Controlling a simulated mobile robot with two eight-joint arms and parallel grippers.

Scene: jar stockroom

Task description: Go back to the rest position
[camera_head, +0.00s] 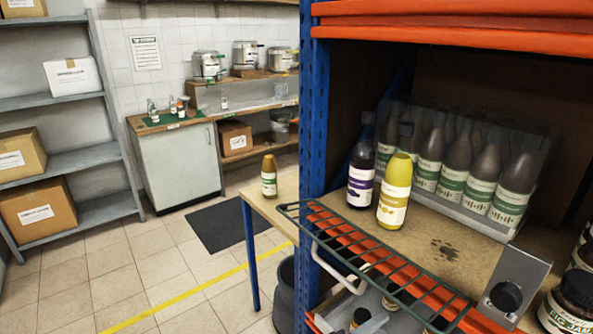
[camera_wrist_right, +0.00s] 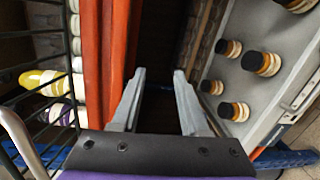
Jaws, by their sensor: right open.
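My right gripper (camera_wrist_right: 159,76) shows in the right wrist view with its two grey fingers apart and nothing between them. It is beside an orange shelf beam (camera_wrist_right: 105,60), over a dark gap. In the head view its fingers are hard to make out below the green wire rack (camera_head: 380,262). My left gripper is not in either view. A yellow bottle (camera_head: 394,192) and a dark purple-labelled bottle (camera_head: 361,177) stand upright on the shelf, apart from the gripper. The yellow bottle also shows at the left of the right wrist view (camera_wrist_right: 40,80).
A clear case (camera_head: 540,150) of several green-labelled bottles stands behind on the shelf. A blue post (camera_head: 313,120) and the wire rack are close obstacles. A grey tray (camera_wrist_right: 255,70) with several dark-lidded jars lies below.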

